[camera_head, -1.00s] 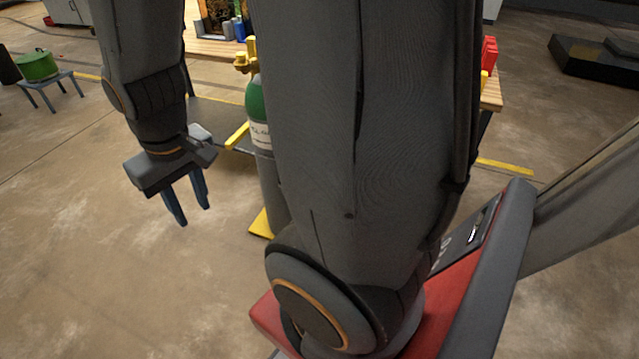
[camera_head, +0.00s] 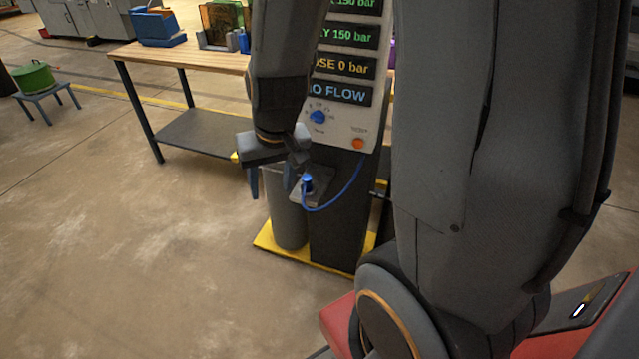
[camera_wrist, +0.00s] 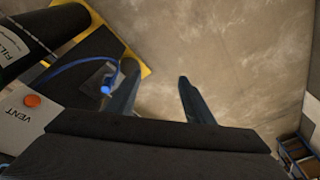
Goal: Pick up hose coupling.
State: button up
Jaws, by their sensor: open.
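The hose coupling (camera_head: 307,184) is a small blue piece on a grey bracket on the front of a dark stand. A thin blue hose (camera_head: 352,188) loops from it up to the panel. My gripper (camera_head: 271,186) is open and empty, fingers down, just left of the coupling in the head view. In the wrist view the coupling (camera_wrist: 105,89) lies just left of the left finger, outside the gap of my gripper (camera_wrist: 157,76). One finger partly overlaps the bracket in the head view; I cannot tell the depth between them.
The stand has a control panel (camera_head: 345,95) with readouts, a blue knob and an orange button (camera_head: 358,143). A grey cylinder (camera_head: 288,215) stands beside it on a yellow-edged base (camera_head: 275,245). A wooden workbench (camera_head: 200,58) is behind.

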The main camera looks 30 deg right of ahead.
jog(key=w+d+f+m+t, duration=0.1)
jog(key=w+d+f+m, duration=0.15)
jog(key=w+f, duration=0.4)
jog(key=m+t+h+b, duration=0.1)
jog(key=m+h, duration=0.3)
jog(key=h, duration=0.1)
send_near(307, 178)
notch_tip(307, 178, down, 3)
jog(key=w, duration=0.1)
jog(key=shift+d+r+p+x, duration=0.1)
jog(key=shift+d+p+x, duration=0.1)
jog(key=shift+x, duration=1.15)
jog(key=shift+d+r+p+x, duration=0.1)
jog(key=shift+d+p+x, duration=0.05)
jog(key=shift+x, duration=1.2)
jog(key=shift+d+r+p+x, duration=0.1)
jog(key=shift+d+p+x, duration=0.1)
jog(key=shift+x, duration=1.15)
jog(key=shift+w, duration=0.15)
jog(key=c, duration=1.1)
jog(key=shift+c, duration=0.2)
